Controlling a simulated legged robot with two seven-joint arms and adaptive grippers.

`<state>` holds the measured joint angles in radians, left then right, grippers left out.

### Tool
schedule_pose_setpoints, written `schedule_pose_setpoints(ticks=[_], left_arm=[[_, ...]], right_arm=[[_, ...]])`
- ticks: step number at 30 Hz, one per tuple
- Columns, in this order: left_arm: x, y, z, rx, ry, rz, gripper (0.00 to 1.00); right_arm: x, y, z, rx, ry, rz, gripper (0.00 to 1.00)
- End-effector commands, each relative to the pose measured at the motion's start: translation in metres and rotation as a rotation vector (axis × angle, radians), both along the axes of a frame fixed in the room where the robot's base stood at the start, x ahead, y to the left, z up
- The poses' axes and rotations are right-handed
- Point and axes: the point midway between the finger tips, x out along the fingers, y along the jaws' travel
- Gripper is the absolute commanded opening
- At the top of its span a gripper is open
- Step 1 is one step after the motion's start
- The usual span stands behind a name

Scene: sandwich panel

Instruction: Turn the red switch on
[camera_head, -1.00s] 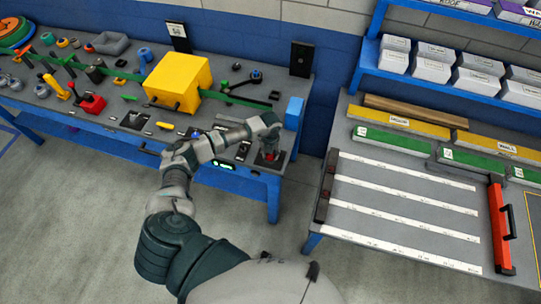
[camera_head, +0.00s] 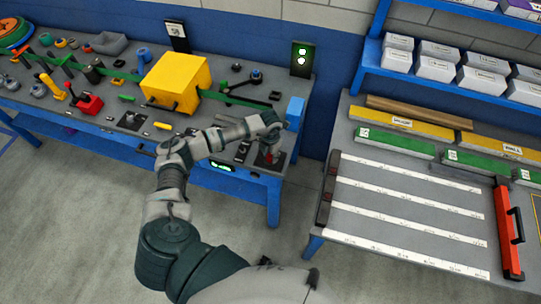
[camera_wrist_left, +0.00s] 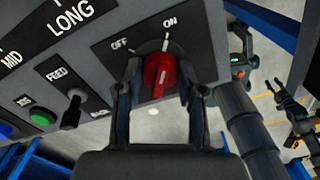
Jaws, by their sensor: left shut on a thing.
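The red switch (camera_wrist_left: 160,76) is a rotary knob on a dark grey panel with OFF and ON labels, in the left wrist view. Its top end lies toward the white ON mark, right of OFF. My left gripper (camera_wrist_left: 158,88) is shut on it, with a black finger at each side of the knob. In the head view, my left gripper (camera_head: 269,147) points down onto the switch (camera_head: 268,158) at the bench's right end, hiding most of it.
A black signal box (camera_head: 302,59) at the bench's back shows lit lamps. A green knob (camera_wrist_left: 42,117) and a black FEED knob (camera_wrist_left: 74,106) stand left of the switch. A blue block (camera_head: 294,112) is close behind. A dark jointed shape (camera_wrist_left: 290,98) at right is unclear.

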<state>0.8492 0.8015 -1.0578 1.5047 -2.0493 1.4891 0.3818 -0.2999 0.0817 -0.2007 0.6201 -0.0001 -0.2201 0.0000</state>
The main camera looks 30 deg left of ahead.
Motion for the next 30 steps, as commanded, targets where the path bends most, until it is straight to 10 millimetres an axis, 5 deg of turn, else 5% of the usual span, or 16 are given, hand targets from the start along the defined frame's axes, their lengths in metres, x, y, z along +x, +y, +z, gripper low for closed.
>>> schedule_pose_setpoints(ticks=[11, 12, 15, 25, 30], left_arm=[[-0.001, 0.000, -0.002, 0.001, 0.002, -0.005, 0.03], [-0.001, 0.000, -0.002, 0.001, 0.002, -0.005, 0.43], [-0.001, 0.000, -0.001, 0.001, 0.002, -0.005, 0.63], [-0.001, 0.000, 0.003, 0.001, -0.001, -0.004, 0.63], [0.000, 0.001, 0.027, 0.000, -0.004, -0.004, 0.63]], right_arm=[[0.000, -0.001, 0.000, -0.001, 0.000, 0.000, 0.40], [0.000, -0.001, 0.000, -0.001, 0.000, 0.000, 0.40], [0.000, -0.001, 0.000, -0.001, 0.000, 0.000, 0.40], [-0.001, 0.001, 0.000, 0.002, -0.001, -0.002, 0.40], [-0.001, 0.001, 0.000, 0.002, -0.001, -0.002, 0.40]])
